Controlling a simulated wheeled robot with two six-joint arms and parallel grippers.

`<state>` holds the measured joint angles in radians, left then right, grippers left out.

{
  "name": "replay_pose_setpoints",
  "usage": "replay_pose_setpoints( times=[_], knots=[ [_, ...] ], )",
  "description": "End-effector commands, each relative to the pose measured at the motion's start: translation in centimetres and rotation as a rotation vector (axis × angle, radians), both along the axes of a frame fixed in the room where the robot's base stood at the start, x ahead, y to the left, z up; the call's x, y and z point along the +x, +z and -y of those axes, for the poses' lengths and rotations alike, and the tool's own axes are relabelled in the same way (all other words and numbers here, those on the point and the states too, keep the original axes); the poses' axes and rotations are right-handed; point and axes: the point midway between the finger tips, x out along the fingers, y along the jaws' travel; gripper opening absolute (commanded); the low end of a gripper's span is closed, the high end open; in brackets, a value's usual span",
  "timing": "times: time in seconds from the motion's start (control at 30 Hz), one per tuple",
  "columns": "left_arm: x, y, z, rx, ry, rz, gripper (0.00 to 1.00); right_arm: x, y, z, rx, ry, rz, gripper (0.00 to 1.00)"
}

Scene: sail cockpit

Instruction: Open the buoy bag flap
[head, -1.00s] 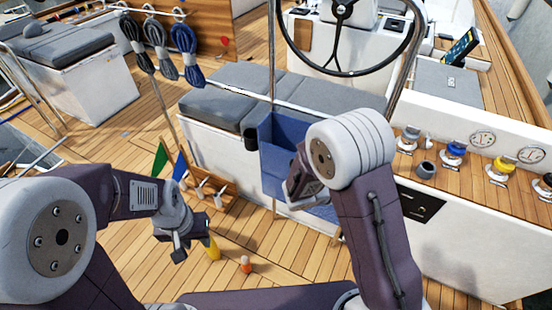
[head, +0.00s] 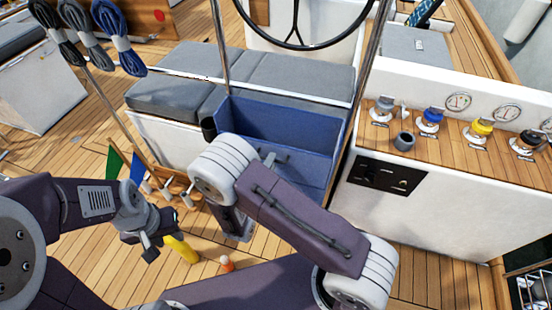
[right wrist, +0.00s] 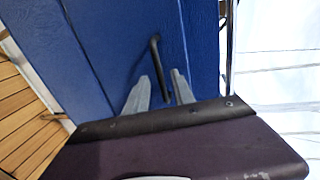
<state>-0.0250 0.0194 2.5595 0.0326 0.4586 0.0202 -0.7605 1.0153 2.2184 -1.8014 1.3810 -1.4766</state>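The blue buoy bag (head: 285,122) stands against the grey-cushioned bench in the head view, with a high back wall and a lower front panel. My right arm covers part of its front. In the right wrist view a dark bar handle (right wrist: 155,55) stands out from the blue panel (right wrist: 115,45). My right gripper (right wrist: 163,88) is open, with its fingertips apart on either side of the handle's lower end. I cannot tell whether they touch it. In the head view my right fingertips are hidden. My left gripper (head: 162,238) looks open and empty over the deck, left of the bag.
A yellow object (head: 182,249) and a small orange-and-white one (head: 227,264) are on the deck near my left gripper. A white console (head: 440,205) with winches stands at the right. A steel post (head: 218,45) rises beside the bag. Green and blue flags stand at left.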

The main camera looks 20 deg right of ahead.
Motion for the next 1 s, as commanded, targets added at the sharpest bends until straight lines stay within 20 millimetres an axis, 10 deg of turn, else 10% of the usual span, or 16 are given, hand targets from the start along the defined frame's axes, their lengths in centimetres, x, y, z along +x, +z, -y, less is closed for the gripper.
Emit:
replay_pose_setpoints(
  times=[0.33,0.47,1.0],
  knots=[
    [-0.03,-0.34,-0.01,0.0,0.0,0.0,0.36,0.29,-0.15,0.13,0.0,0.004,0.0,0.3],
    [-0.03,-0.34,-0.01,0.0,0.0,0.0,0.36,0.29,-0.15,0.13,0.0,0.004,0.0,0.0],
    [-0.02,-0.34,0.0,0.0,0.0,0.0,0.36,0.29,-0.17,0.11,0.001,0.004,0.0,0.0]
  ],
)
